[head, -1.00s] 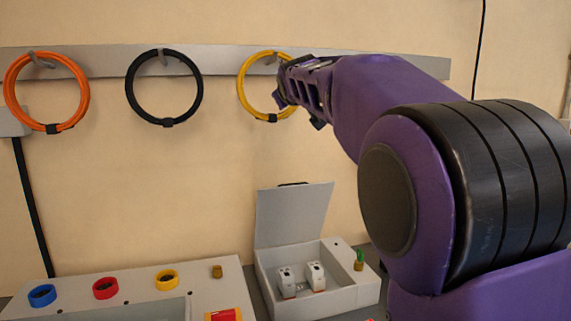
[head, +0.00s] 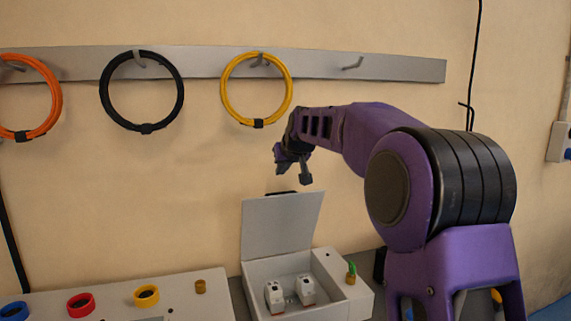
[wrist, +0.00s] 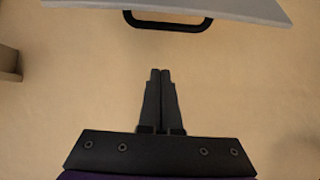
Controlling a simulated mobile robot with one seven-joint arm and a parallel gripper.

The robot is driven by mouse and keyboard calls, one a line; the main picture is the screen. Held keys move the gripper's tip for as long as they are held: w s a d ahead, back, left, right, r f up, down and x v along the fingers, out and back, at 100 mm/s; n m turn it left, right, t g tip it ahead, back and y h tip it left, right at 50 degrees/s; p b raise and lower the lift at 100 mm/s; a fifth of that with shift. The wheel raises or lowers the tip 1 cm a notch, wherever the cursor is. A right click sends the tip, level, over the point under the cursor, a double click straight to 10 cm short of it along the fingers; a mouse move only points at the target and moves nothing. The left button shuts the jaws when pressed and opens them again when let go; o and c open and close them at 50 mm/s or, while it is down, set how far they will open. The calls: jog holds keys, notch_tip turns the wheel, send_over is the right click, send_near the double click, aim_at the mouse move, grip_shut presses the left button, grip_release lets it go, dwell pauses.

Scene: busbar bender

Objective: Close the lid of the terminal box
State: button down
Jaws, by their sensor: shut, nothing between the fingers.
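The terminal box (head: 337,307) is a light grey box at the lower middle of the head view. Its lid (head: 280,224) stands open, raised at the back, with a black handle (head: 281,193) on its top edge. Two white modules sit inside the box. My gripper (head: 306,180) hangs above and slightly right of the lid's top edge. In the wrist view my gripper (wrist: 160,72) is shut and empty, its fingertips together. The lid's edge (wrist: 220,8) and handle (wrist: 168,27) lie beyond the fingertips there, apart from them.
A grey panel (head: 115,306) with blue, red and yellow rings stands left of the box. A rail (head: 320,65) on the wall holds orange, black and yellow cable coils. A brass fitting with a green top (head: 351,274) sits at the box's right side.

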aim_at(283, 193)
jog(key=shift+s+d+f+b, duration=0.15)
jog(key=shift+f+b, duration=0.1)
jog(key=shift+f, duration=0.85)
jog(key=shift+s+a+f+b, duration=0.1)
jog(key=shift+s+f+b, duration=0.1)
jog(key=shift+f, duration=0.85)
jog(key=shift+f, duration=0.15)
